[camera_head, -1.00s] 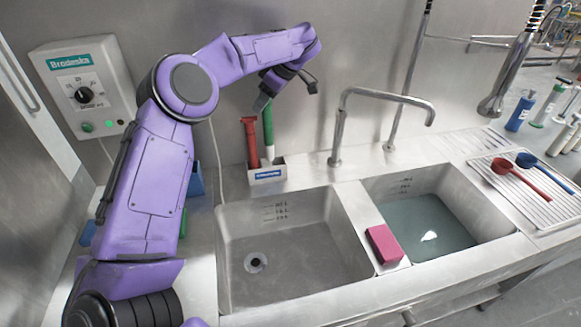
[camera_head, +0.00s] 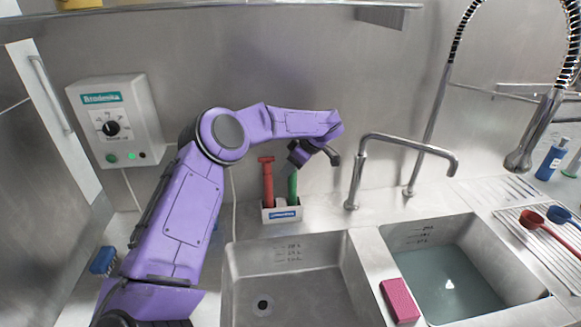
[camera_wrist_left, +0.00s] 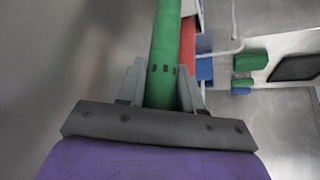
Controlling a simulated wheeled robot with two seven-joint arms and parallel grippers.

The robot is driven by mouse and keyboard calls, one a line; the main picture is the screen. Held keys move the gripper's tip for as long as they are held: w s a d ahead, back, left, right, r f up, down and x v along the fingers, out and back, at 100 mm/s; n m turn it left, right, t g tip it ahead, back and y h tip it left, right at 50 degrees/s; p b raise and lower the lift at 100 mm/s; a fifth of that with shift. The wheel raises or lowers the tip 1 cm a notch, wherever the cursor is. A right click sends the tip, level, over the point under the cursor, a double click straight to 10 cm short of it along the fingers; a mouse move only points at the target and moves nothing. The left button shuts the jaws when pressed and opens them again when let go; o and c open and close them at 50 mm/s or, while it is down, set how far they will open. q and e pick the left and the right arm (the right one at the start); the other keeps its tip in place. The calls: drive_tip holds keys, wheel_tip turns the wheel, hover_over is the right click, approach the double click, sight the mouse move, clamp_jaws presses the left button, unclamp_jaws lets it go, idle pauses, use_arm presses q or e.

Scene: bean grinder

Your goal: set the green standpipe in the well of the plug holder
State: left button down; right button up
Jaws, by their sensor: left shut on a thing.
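The green standpipe (camera_head: 292,188) stands roughly upright at the white plug holder (camera_head: 282,215), which has a blue label. Its lower end is hidden behind the holder's front wall; I cannot tell how deep it sits. My left gripper (camera_head: 295,165) is shut on its upper part. In the left wrist view the standpipe (camera_wrist_left: 166,42) runs between the two grey fingers (camera_wrist_left: 160,85), with dark marks on it just beyond the fingertips. A red standpipe (camera_head: 267,182) with a T-shaped top stands in the holder to the left of the green one. My right gripper is out of view.
An empty sink basin (camera_head: 300,285) lies in front of the holder. A water-filled basin (camera_head: 455,275) is at the right, with a pink sponge (camera_head: 399,300) on the divider. A bent tap (camera_head: 358,175) rises right of the holder. A control box (camera_head: 118,120) hangs on the wall.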

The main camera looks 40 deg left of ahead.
use_arm(q)
drive_tip(key=c, duration=1)
unclamp_jaws()
drive_tip(key=shift+f, duration=0.1)
drive_tip(key=shift+c, duration=0.2)
drive_tip(key=o, duration=0.3)
drive_tip(key=b+v, duration=0.1)
drive_tip(key=v, duration=1.1)
drive_tip(key=shift+b, duration=0.4)
